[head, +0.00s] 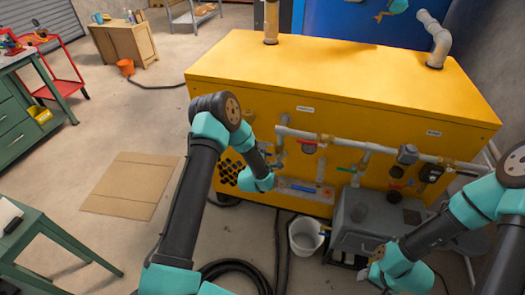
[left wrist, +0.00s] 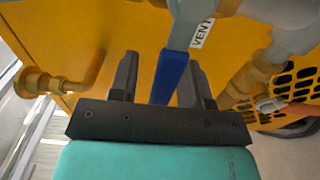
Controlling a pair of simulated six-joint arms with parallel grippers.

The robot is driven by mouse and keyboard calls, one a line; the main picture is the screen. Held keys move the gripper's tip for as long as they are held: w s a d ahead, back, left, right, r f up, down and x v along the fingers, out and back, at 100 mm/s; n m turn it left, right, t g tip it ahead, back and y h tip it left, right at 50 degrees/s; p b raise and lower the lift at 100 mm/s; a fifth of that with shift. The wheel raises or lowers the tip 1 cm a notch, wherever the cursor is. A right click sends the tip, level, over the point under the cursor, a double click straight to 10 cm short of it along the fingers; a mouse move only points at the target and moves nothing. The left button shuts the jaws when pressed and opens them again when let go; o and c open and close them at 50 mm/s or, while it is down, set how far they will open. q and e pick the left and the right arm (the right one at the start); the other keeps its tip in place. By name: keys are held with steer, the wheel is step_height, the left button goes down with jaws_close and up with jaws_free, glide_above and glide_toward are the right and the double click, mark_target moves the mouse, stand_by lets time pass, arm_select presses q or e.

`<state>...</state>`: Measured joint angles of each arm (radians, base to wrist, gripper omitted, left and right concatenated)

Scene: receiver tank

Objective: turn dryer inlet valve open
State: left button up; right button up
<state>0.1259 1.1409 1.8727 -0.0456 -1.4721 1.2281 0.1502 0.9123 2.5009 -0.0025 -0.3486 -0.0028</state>
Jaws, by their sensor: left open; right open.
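My left gripper (left wrist: 157,78) is open, and a blue lever handle (left wrist: 171,76) lies between its two fingers. No grip on the lever shows. A white tag reading VENT (left wrist: 202,33) hangs beside the lever. In the head view my left gripper (head: 268,180) is at the front of the yellow cabinet, its fingertips hard to make out. I cannot tell which valve is the dryer inlet valve. My right gripper (head: 376,274) is open, low by the grey unit.
The yellow cabinet (head: 330,70) fills the middle. A grey unit (head: 365,225) and a white bucket (head: 305,235) stand before it. Black hoses (head: 235,272) lie on the floor. In the left wrist view brass fittings (left wrist: 65,84) flank my left gripper. Cardboard (head: 130,186) lies at left.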

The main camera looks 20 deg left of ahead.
arm_select(q)
steer(key=shift+c, duration=0.4)
jaws_close()
